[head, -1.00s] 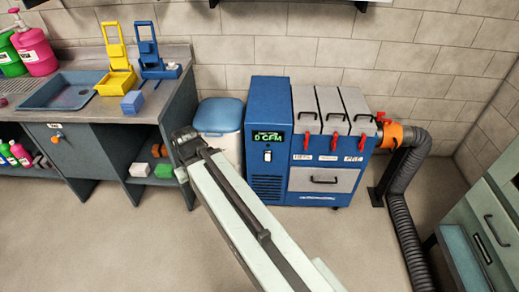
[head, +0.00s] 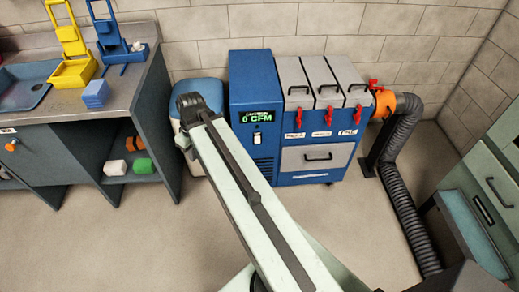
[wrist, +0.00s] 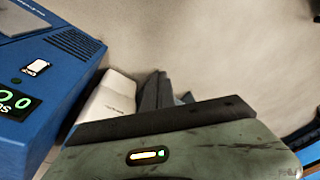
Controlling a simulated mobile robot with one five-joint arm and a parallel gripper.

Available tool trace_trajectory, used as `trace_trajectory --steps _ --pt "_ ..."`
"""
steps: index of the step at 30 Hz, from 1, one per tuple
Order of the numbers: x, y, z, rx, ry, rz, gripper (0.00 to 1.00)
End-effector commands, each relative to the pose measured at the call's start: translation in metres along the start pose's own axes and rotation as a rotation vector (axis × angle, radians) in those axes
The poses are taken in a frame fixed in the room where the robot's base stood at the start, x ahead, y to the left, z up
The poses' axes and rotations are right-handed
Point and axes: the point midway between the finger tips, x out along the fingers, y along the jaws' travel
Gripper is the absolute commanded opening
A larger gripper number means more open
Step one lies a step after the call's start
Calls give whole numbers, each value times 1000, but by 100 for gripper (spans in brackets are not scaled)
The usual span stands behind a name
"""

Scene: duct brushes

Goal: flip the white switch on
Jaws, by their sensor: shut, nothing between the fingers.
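The white switch (head: 257,140) is on the front of the blue machine (head: 256,82), below a green display reading 0 CFM. In the wrist view the switch (wrist: 37,68) is at the left, upright on the blue panel. Which way its rocker is tipped is too small to tell. My gripper (wrist: 157,82) shows as dark fingers in the middle of the wrist view, shut and empty. It is to the right of the switch in that view and apart from it.
A white bin with a blue lid (head: 206,88) stands left of the machine, partly behind my arm. The machine has red latches and a grey drawer (head: 315,157). A ribbed duct (head: 400,205) runs down at the right. A bench (head: 120,85) is at the left.

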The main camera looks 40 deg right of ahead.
Motion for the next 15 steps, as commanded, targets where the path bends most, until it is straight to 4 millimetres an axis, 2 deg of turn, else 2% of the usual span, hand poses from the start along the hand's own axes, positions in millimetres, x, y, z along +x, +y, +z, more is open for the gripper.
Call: trace_trajectory --steps 1,2,3,6,9,12,15 --pt "44 48 16 -52 56 -4 0" --pt "54 73 22 -104 96 -2 0" --pt "65 107 34 -170 149 10 0" --pt "85 184 68 -326 263 80 0" --pt "94 246 105 -451 335 177 0" --pt "96 286 134 -538 369 262 0" --pt "94 306 150 -587 381 312 0"
